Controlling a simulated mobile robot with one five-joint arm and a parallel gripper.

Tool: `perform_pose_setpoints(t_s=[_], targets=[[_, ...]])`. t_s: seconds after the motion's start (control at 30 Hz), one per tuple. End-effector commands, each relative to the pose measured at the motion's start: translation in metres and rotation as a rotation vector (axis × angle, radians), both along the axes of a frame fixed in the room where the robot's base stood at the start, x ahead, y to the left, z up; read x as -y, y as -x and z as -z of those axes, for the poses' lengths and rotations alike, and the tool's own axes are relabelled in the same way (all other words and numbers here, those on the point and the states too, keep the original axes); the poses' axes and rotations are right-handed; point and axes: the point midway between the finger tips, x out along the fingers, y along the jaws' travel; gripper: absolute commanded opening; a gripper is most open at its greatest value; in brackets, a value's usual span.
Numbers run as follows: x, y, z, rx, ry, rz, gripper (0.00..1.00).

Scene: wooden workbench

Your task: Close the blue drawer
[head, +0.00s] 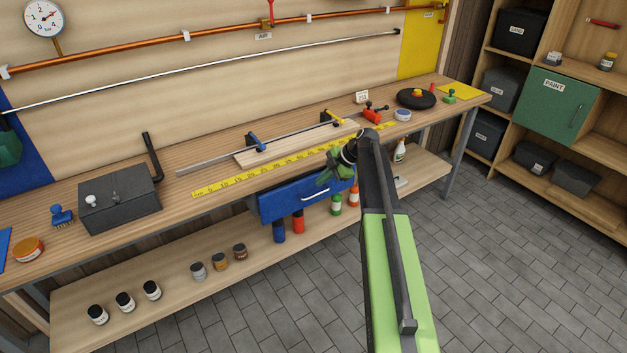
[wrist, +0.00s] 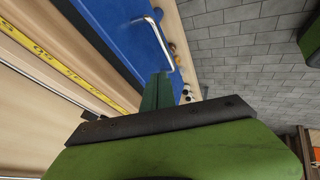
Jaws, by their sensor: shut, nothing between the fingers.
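The blue drawer (head: 290,201) sits under the workbench's front edge in the head view, with a light metal handle (head: 315,194) on its front. Its front stands out from the bench edge, so it looks at least partly open. In the wrist view the blue drawer front (wrist: 125,32) fills the upper middle, and its handle (wrist: 158,42) shows there too. My gripper (head: 323,181) is shut and empty, close to the drawer's front near the handle. In the wrist view my gripper's fingers (wrist: 157,92) point at the drawer's face. I cannot tell whether they touch it.
The workbench (head: 215,215) carries a yellow tape measure (head: 240,185), clamps and a dark grey box (head: 120,197). Bottles and jars stand on the lower shelf (head: 180,290). The grey tiled floor (head: 500,270) in front is clear. A shelf unit (head: 545,100) stands at right.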

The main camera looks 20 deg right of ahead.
Motion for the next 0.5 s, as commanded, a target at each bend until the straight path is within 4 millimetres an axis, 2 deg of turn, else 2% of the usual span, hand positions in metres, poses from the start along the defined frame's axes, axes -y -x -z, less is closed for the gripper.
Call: perform_pose_setpoints(t_s=[0.03,0.07,0.27,0.37,0.47,0.5], targets=[[0.005,0.003,-0.016,0.0,0.0,0.001,0.0],[0.007,0.005,-0.019,0.0,0.0,0.001,0.0],[0.008,0.008,-0.019,-0.006,-0.001,0.003,0.0],[-0.012,0.021,-0.014,-0.073,-0.013,0.06,0.0],[-0.051,0.054,-0.003,-0.233,-0.025,0.219,0.0],[-0.07,0.072,0.002,-0.313,-0.027,0.314,0.0]])
